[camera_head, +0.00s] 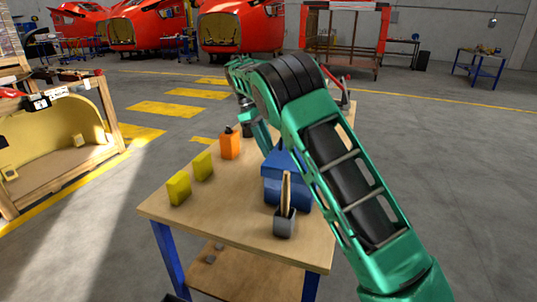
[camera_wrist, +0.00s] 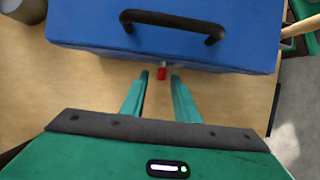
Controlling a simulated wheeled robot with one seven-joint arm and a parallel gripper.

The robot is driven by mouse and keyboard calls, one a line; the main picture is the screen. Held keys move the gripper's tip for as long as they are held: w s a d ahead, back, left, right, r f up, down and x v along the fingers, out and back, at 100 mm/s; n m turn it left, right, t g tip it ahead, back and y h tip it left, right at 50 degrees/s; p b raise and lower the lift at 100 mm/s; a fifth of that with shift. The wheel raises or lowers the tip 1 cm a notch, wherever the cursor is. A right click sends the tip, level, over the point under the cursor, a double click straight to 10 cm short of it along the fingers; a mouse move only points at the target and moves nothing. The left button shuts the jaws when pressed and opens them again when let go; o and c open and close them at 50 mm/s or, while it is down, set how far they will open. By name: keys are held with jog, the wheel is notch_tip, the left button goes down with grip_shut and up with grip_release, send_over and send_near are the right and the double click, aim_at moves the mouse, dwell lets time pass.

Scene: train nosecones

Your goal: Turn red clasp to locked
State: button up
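The red clasp (camera_wrist: 162,73) is a small red piece on a short metallic stub at the near edge of the blue toolbox (camera_wrist: 100,20), in the wrist view. The toolbox has a black handle (camera_wrist: 172,20). My gripper (camera_wrist: 160,76) is open. Its two fingertips stand on either side of the clasp, with a gap showing at each side. The head view shows the blue toolbox (camera_head: 285,190) on a wooden workbench (camera_head: 225,222), partly covered by my arm. The clasp cannot be made out there.
Two yellow boxes (camera_head: 179,188) (camera_head: 203,166) and an orange container (camera_head: 229,144) stand along the bench's left side. A grey holder (camera_head: 285,222) with a brush-like tool stands in front of the toolbox. The bench's front left is clear. A wooden-framed yellow part (camera_head: 60,140) stands at left.

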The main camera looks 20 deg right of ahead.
jog(key=shift+x, duration=1.3)
jog(key=shift+c, duration=0.3)
grip_shut()
jog(key=shift+d, duration=0.1)
